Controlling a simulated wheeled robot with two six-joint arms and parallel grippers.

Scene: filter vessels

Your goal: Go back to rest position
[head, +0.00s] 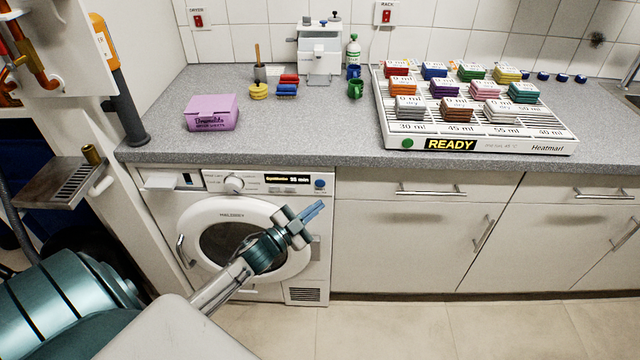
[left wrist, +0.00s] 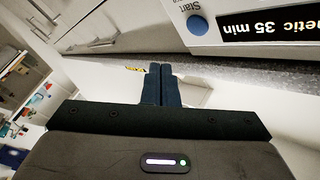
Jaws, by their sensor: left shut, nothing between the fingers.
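My left gripper (head: 312,211) is shut and empty. It is held in the air in front of the washer-dryer (head: 320,262), near the right side of its round door. In the left wrist view its two dark fingers (left wrist: 158,82) lie together with nothing between them. The machine's panel, with a blue button (left wrist: 197,24) and a display, shows at the top right of that view. My right gripper is in neither view.
The grey counter (head: 300,145) runs above the machine and the cupboards (head: 400,245). On it stand a purple box (head: 211,113), a white dispenser (head: 320,55) and a READY heating rack (head: 480,140) bearing several coloured stacks. A metal drip shelf (head: 70,183) juts out at left. The floor in front is clear.

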